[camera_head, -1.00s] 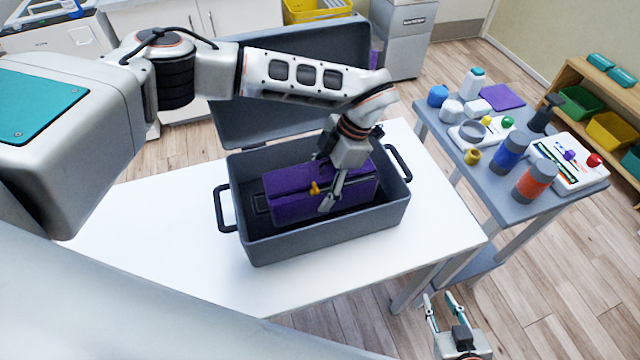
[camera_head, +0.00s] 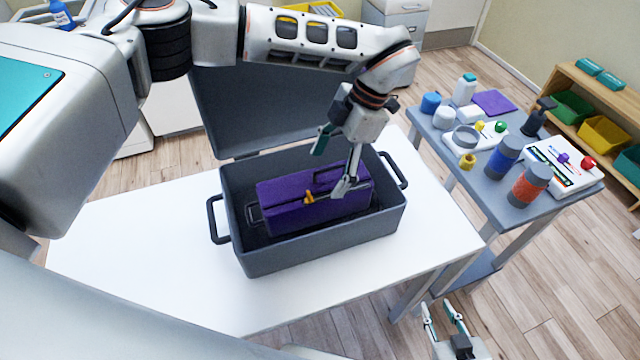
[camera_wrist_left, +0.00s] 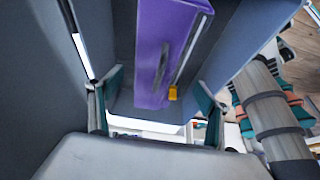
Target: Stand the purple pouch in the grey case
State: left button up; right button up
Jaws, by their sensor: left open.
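The purple pouch (camera_head: 283,205) is inside the open grey case (camera_head: 330,247), its long side along the case's length. A dark handle, a zip line and a yellow zip pull show on it. My left gripper (camera_head: 333,166) is open over the right part of the pouch, fingers spread to either side. In the left wrist view the pouch (camera_wrist_left: 160,55) lies between the spread teal fingertips, with no clear contact. My right gripper (camera_head: 441,313) is open and empty at the bottom, away from the case.
The case stands on a white table (camera_head: 130,250), with its lid (camera_head: 250,110) raised behind. A grey side table (camera_head: 455,135) at right holds bottles, rollers and a purple cloth-like item (camera_head: 494,102). Shelves with coloured bins (camera_head: 603,134) stand farther right. The white table's front left is clear.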

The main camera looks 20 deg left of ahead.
pick_arm(q)
jog(key=shift+v, duration=1.75)
jog(key=shift+f, duration=0.1)
